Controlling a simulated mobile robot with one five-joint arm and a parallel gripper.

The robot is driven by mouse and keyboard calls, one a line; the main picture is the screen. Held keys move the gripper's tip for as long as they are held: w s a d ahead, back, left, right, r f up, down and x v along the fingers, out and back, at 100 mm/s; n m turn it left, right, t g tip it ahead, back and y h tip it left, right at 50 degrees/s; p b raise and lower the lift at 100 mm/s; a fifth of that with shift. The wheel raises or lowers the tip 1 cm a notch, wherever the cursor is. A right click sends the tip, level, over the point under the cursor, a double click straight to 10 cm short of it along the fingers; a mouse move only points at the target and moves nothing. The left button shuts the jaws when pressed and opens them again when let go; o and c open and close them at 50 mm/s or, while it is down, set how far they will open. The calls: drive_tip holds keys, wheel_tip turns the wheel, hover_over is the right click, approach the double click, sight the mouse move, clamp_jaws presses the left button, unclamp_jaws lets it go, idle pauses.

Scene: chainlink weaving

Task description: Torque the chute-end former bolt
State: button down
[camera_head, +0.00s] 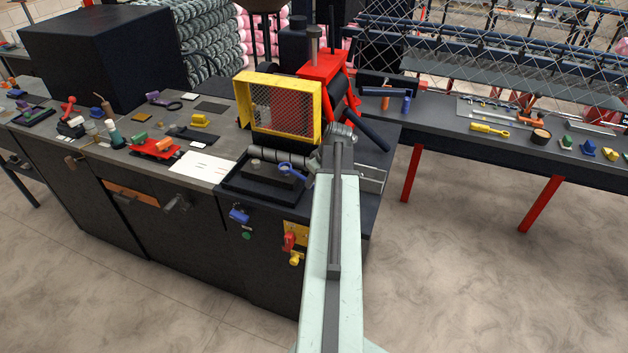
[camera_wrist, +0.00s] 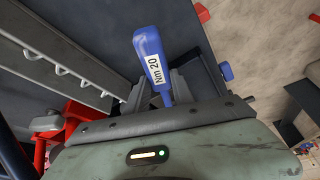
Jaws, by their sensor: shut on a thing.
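My gripper (camera_wrist: 168,92) is shut on a blue torque wrench handle (camera_wrist: 148,52) with a white label reading "Nm 20". The handle sticks out between the dark fingers. In the head view my pale arm reaches to the right end of the weaving machine, and its forearm hides most of the gripper. A grey metal channel (camera_head: 371,178) lies right of the arm's end. I cannot make out the former bolt.
A yellow mesh guard (camera_head: 240,100) and red machine parts (camera_head: 323,66) stand close to the arm's end. Tools lie on the right bench (camera_head: 452,135). The floor between is clear.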

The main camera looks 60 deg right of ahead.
drive_tip(key=shift+r+p, duration=2.7)
drive_tip(key=shift+r, duration=0.3)
drive_tip(key=shift+f, duration=0.1)
